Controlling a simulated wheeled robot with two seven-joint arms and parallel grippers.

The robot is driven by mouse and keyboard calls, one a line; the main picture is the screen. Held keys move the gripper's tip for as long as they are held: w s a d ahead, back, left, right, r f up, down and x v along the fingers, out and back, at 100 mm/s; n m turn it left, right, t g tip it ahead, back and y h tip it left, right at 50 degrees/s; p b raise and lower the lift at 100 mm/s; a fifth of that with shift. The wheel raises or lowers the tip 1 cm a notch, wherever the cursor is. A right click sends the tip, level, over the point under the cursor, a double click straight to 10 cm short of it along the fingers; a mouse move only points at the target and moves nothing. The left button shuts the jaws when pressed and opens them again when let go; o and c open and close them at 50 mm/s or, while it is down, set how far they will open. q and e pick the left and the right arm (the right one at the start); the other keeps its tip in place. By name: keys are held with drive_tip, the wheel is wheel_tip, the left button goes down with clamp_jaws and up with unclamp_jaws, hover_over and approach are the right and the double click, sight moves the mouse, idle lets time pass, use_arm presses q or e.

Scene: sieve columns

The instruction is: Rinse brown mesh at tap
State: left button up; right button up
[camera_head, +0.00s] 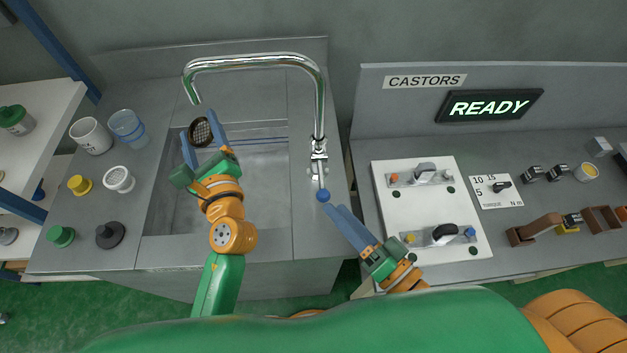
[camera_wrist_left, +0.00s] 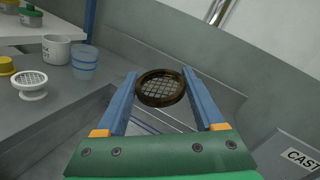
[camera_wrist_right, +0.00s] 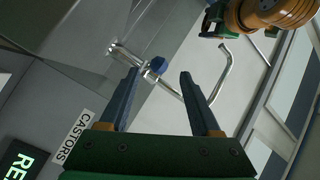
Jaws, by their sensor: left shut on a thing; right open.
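The brown mesh, a round dark-brown ring with a metal grid (camera_head: 200,133), is held between the blue fingers of my left gripper (camera_head: 200,126), over the sink. It also shows in the left wrist view (camera_wrist_left: 162,88), with its grid face visible. The chrome tap (camera_head: 318,100) arches over the sink, and its spout end (camera_head: 193,97) is close to the mesh in the head view. No water stream shows. My right gripper (camera_head: 334,209) is open at the tap's blue lever knob (camera_head: 323,196). In the right wrist view, the knob (camera_wrist_right: 157,65) appears between the fingertips; contact cannot be told.
The sink basin (camera_head: 262,195) lies below the mesh. Left counter holds a white mug (camera_head: 91,136), clear blue-banded cup (camera_head: 128,127), white mesh piece (camera_head: 118,179), and yellow (camera_head: 79,185), green (camera_head: 61,236) and black (camera_head: 110,234) pieces. A white switch panel (camera_head: 410,215) stands right.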

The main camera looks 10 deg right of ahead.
sight(320, 191)
drive_tip(key=x, duration=0.8)
drive_tip(key=shift+w+a, duration=0.1)
drive_tip(key=shift+w, duration=0.25)
clamp_jaws()
idle(0.8)
